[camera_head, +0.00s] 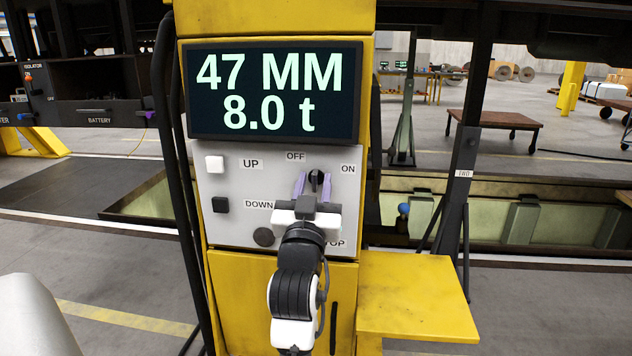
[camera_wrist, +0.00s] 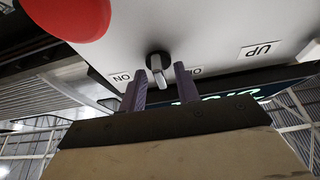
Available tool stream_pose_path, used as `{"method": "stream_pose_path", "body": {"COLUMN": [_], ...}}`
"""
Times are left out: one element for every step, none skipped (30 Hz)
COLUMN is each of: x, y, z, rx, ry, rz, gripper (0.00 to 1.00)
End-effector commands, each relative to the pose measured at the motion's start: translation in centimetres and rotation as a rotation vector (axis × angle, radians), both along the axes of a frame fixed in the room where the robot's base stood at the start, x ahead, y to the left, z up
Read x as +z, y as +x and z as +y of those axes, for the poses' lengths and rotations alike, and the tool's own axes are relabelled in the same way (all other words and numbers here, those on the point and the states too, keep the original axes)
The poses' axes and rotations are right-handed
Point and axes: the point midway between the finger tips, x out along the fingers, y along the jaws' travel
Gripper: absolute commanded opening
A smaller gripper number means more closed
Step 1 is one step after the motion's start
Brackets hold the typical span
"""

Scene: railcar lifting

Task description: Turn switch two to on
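The rotary switch is a dark knob (camera_head: 316,178) on a grey control panel (camera_head: 235,180), between OFF and ON labels. It also shows in the wrist view as a knob (camera_wrist: 158,64) with a pale-edged handle. The handle points roughly between the two labels; its exact setting is hard to tell. My gripper (camera_head: 314,185) is in front of the panel, its purple fingers open on either side of the knob. In the wrist view the fingers (camera_wrist: 160,78) show gaps to the handle. My gripper and wrist hide part of the lower panel.
The yellow column (camera_head: 220,20) has a display (camera_head: 275,90) reading 47 MM, 8.0 t. A white UP button (camera_head: 214,164) and dark DOWN button (camera_head: 220,205) are left of my gripper. A red button (camera_wrist: 72,15) is close by. A yellow shelf (camera_head: 415,300) juts out right.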

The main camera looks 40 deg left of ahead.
Motion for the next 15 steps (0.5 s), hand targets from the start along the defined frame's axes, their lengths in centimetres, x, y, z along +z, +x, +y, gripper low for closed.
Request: {"method": "stream_pose_path", "body": {"x": [0.01,0.01,0.01,0.01,0.01,0.00,0.00,0.00,0.00,0.00,-0.01,-0.01,-0.01,-0.01,-0.01], "y": [-0.01,-0.02,-0.02,-0.02,-0.02,-0.01,-0.01,-0.02,-0.02,-0.01,-0.01,-0.01,-0.01,-0.01,-0.01], "z": [-0.01,0.00,0.00,0.00,0.00,0.00,0.00,0.01,0.01,0.02,0.02,0.02,0.02,0.02,0.02], "rx": [0.000,0.000,0.000,0.000,0.000,0.000,0.000,0.000,0.000,0.000,0.000,0.000,0.000,0.000,0.000], "ry": [0.000,0.000,0.000,0.000,0.000,0.000,0.000,0.000,0.000,0.000,0.000,0.000,0.000,0.000,0.000], "rz": [0.000,0.000,0.000,0.000,0.000,0.000,0.000,0.000,0.000,0.000,0.000,0.000,0.000,0.000,0.000], "gripper": [0.32,0.32,0.32,0.32,0.32,0.32,0.28,0.24,0.19,0.15,0.11,0.06,0.02,0.00,0.00]}}
